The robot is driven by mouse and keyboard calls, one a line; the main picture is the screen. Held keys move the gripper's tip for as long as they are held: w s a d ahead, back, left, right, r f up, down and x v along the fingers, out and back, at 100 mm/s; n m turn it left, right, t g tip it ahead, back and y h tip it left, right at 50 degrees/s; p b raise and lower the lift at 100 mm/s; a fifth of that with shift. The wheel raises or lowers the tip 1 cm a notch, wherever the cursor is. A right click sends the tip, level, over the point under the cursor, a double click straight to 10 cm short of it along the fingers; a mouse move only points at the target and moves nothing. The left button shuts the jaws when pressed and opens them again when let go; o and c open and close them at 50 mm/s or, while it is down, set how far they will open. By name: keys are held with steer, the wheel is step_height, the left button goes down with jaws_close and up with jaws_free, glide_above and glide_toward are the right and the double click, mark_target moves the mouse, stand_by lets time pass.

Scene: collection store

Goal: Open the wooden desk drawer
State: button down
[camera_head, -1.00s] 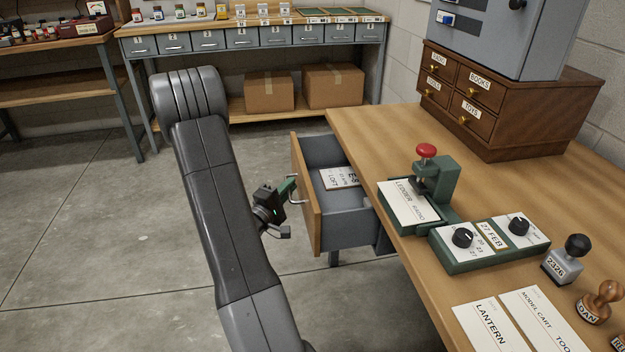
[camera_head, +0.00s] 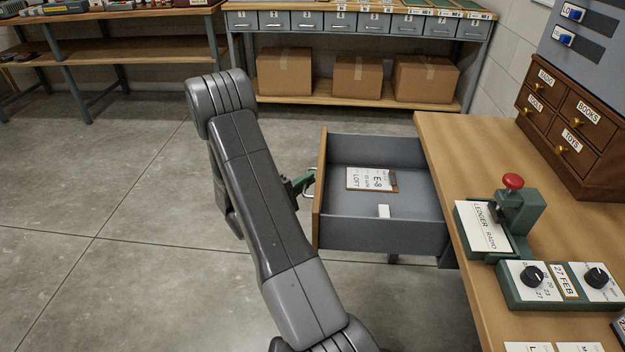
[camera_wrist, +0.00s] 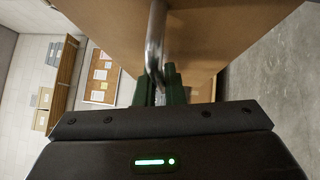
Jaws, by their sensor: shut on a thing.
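The desk drawer (camera_head: 372,233) is pulled well out from the wooden desk (camera_head: 500,285), with a grey box body and a wooden front (camera_head: 320,190). Inside lie a card marked LOFT (camera_head: 367,179) and a small white piece (camera_head: 383,211). My gripper (camera_head: 302,184) is at the outer side of the front, partly hidden behind my arm. In the wrist view, its green fingers (camera_wrist: 160,88) are shut on the metal bar handle (camera_wrist: 155,45), with the drawer front's wooden face (camera_wrist: 220,35) just beyond.
On the desk stand a green press with a red knob (camera_head: 513,182), a green dial box (camera_head: 560,287) and a small wooden cabinet (camera_head: 572,125). Cardboard boxes (camera_head: 357,76) sit under a far bench. The floor left of my arm is clear.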

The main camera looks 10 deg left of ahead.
steer(key=c, duration=1.8)
jaws_free()
steer(key=shift+s, duration=0.1)
steer(key=p+v, duration=0.1)
steer(key=v, duration=1.2)
steer(key=shift+s+a+p, duration=0.25)
steer(key=shift+a+p, duration=0.1)
steer(key=shift+p, duration=0.05)
steer(key=b+x, duration=0.2)
steer(key=x, duration=1.2)
steer(key=shift+d, duration=0.2)
